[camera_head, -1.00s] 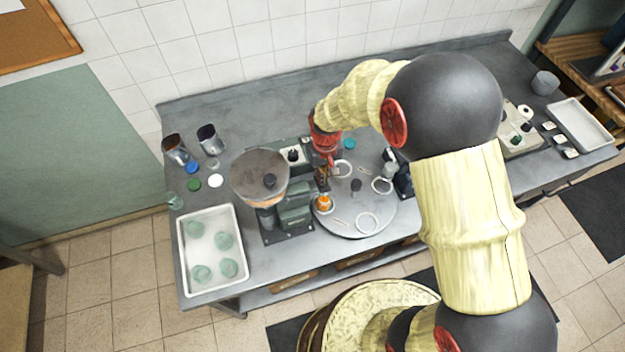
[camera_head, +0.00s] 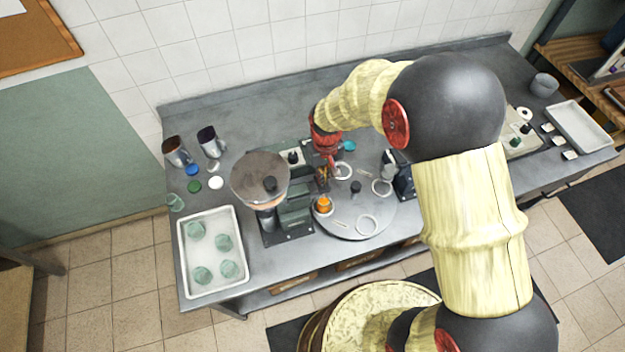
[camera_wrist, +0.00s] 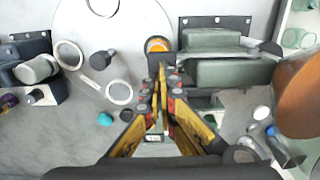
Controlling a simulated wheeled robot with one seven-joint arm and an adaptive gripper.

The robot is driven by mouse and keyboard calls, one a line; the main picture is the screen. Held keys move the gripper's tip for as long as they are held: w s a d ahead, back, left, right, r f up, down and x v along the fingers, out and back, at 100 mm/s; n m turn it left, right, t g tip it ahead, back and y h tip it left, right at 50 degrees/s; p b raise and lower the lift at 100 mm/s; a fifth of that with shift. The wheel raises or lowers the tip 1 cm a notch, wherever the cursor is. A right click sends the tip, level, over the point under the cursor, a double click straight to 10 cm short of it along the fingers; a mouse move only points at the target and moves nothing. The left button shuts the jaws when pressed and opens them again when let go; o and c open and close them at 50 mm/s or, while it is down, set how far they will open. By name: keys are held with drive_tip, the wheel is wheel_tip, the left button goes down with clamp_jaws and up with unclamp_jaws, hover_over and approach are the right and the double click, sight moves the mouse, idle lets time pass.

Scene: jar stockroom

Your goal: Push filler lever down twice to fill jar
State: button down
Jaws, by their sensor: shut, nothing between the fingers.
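My gripper (camera_head: 322,184) is shut and empty, between the green body and the turntable. Its fingertips meet in the wrist view (camera_wrist: 168,72). I cannot pick out the lever; the fingers and machine overlap there.
A white tray (camera_head: 240,279) with several greenish jars stands at the left.

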drive_tip(key=shift+r+p, duration=1.35)
drive_tip(key=shift+r, duration=1.2)
wheel_tip(320, 180, up, 5)
drive_tip(key=p, duration=0.2)
drive_tip(key=shift+p, duration=0.4)
